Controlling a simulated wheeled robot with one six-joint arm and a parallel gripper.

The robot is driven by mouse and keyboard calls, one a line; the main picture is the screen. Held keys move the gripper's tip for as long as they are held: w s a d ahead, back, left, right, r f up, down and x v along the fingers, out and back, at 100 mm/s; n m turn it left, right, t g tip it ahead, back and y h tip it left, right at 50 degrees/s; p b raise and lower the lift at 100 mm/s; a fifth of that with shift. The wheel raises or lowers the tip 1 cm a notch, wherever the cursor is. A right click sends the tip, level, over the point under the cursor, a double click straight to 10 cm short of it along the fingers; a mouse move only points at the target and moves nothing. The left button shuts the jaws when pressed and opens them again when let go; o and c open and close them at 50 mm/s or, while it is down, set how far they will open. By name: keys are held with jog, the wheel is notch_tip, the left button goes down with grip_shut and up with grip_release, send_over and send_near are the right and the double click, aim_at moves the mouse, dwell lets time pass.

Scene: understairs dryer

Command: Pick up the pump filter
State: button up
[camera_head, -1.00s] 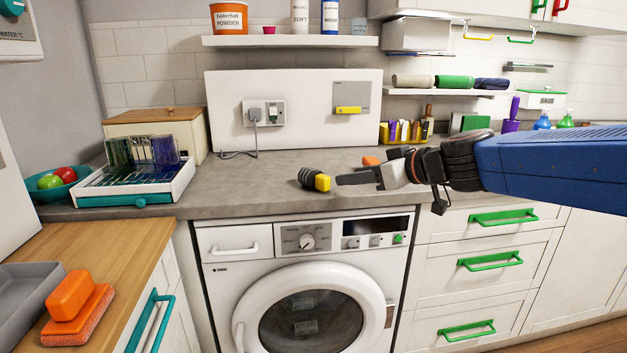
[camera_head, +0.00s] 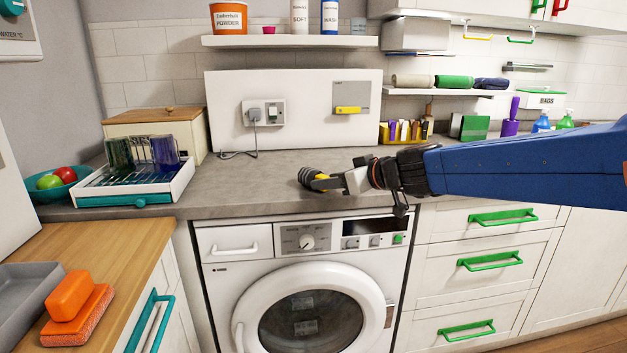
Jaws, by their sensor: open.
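The fingers partly cover that end. The jaws are open, and I cannot tell whether they touch the filter or lie on both sides of it.
The worktop (camera_head: 240,188) is clear to the left, up to a white rack with glasses (camera_head: 187,183). A white washing machine (camera_head: 215,295) stands below. Behind are a wall socket (camera_head: 272,113), a plug cable and a yellow box (camera_head: 385,136).

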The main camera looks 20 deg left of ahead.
grip_shut()
jog(key=shift+r, duration=0.1)
